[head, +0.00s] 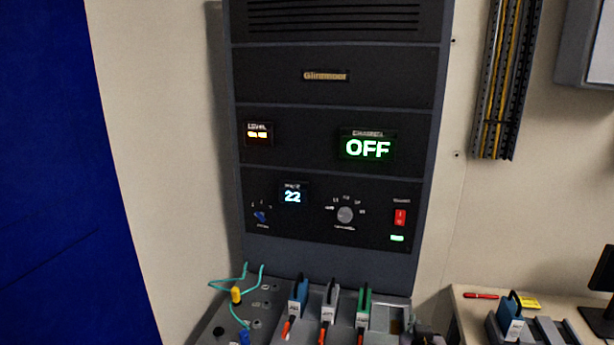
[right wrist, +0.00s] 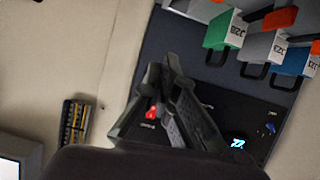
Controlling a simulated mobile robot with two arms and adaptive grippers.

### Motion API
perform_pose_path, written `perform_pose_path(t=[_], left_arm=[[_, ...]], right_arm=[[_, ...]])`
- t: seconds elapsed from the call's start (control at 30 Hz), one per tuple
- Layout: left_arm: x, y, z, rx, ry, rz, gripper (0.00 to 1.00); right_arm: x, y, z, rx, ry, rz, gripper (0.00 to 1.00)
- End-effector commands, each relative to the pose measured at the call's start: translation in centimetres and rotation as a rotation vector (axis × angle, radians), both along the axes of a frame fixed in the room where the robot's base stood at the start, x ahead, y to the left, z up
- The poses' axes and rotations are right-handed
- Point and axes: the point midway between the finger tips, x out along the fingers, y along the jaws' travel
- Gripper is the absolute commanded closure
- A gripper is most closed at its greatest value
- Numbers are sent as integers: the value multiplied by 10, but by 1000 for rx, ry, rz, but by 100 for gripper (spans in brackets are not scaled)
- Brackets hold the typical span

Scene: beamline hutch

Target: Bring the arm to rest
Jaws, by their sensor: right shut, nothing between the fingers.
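My right gripper (right wrist: 162,68) reaches up through the middle of the right wrist view. Its dark fingers are shut with nothing between them. Behind it is the dark instrument rack, with a red switch (right wrist: 152,112) partly hidden by a finger. In the head view only a small dark part of my right gripper (head: 426,337) shows at the bottom edge, just right of the row of handled modules. My left gripper is not in view.
The rack (head: 325,75) shows a green OFF display (head: 367,148) and a 22 display (head: 292,196). Blue (head: 299,290), grey (head: 330,297) and green (head: 364,299) handled modules stand below, beside teal cables (head: 246,276). A side table (head: 468,308) holds another blue module (head: 510,312).

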Motion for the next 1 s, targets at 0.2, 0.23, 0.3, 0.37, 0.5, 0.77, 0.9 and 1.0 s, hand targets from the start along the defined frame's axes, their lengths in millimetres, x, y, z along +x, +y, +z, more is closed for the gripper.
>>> perform_pose_path(t=[0.2,0.23,0.3,0.37,0.5,0.77,0.9,1.0], left_arm=[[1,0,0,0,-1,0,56],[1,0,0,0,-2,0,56],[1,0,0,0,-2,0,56],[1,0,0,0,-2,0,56],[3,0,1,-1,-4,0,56],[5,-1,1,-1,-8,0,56],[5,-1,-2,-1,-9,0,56],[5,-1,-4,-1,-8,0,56]], right_arm=[[-135,10,-89,26,363,93,100],[-151,12,-95,29,401,108,100],[-182,16,-107,35,480,140,100],[-206,20,-114,41,537,166,100],[-253,27,-123,51,648,224,100],[-328,40,-129,70,817,327,100],[-334,43,-151,73,856,347,100],[-329,44,-174,74,863,346,100]])
